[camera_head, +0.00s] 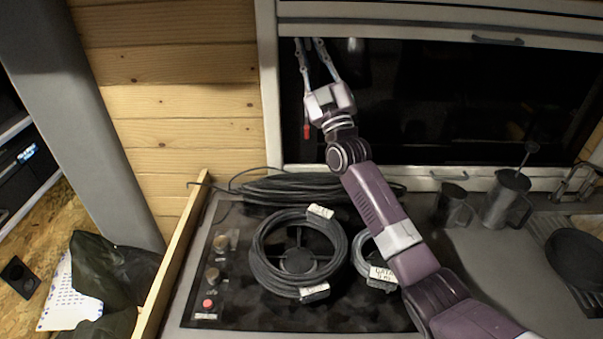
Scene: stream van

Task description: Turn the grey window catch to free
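The window (440,110) is a dark pane in a pale frame behind the counter. A dark grey handle-like fitting (497,40) sits on its top rail, and a similar one (449,177) sits on the bottom rail. A small red-tipped piece (306,131) shows just below my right gripper, near the window's left edge. I cannot tell which of these is the grey catch. My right gripper (308,43) points up at the window's upper left corner. Its fingers are apart with nothing visible between them. My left gripper is not in view.
Black cable coils (262,262) with white labels lie on the hob (345,318) below. A metal mug (453,207) and a press pot (506,198) stand to the right. A dark pan (578,256) is at the far right. A wooden board edge (172,262) borders the hob's left.

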